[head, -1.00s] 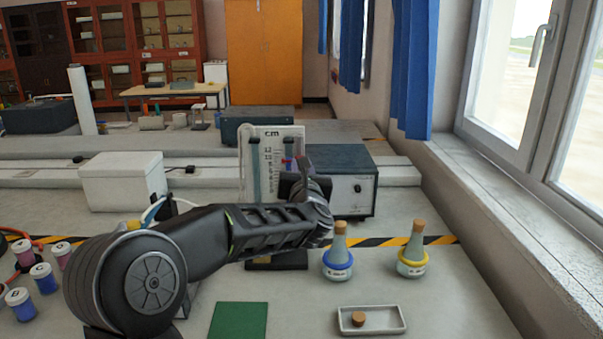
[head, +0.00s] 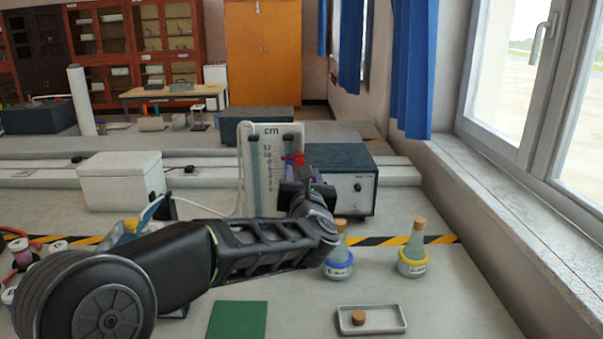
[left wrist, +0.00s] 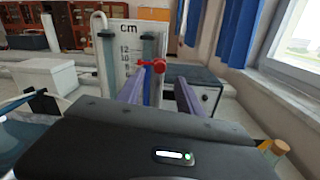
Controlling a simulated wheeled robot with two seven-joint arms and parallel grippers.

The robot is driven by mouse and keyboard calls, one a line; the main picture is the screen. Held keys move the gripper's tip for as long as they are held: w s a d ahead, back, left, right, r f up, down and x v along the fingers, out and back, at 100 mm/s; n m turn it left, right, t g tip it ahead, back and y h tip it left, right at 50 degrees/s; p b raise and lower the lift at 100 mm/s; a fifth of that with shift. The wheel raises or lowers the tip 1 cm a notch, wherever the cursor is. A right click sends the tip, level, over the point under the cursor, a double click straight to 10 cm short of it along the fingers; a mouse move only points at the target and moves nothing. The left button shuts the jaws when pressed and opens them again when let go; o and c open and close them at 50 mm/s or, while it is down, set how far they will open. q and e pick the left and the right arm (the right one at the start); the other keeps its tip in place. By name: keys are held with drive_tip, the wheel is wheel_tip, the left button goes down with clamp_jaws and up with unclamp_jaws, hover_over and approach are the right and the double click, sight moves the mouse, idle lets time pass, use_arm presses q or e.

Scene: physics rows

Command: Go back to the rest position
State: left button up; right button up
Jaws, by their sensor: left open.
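My left arm comes in from the left across the bench. My left gripper (head: 298,180) is in front of the white board marked cm (head: 265,140), pointing away from the camera. In the left wrist view its two purple-grey fingers (left wrist: 158,95) are apart, with nothing held between them. A red valve-like part (head: 293,160) on the board's right side shows just beyond the fingertips, also in the left wrist view (left wrist: 152,65). I cannot tell whether the fingers touch it. My right gripper is in neither view.
The blue-ringed bottle (head: 340,268) is partly behind my left wrist. A yellow-ringed bottle (head: 412,262) and a tray (head: 345,331) with a cork stand to the right. A green mat (head: 237,320), white box (head: 122,178) and dark-topped box (head: 345,160) are nearby.

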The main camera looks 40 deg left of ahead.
use_arm(q)
drive_tip(key=shift+v, duration=1)
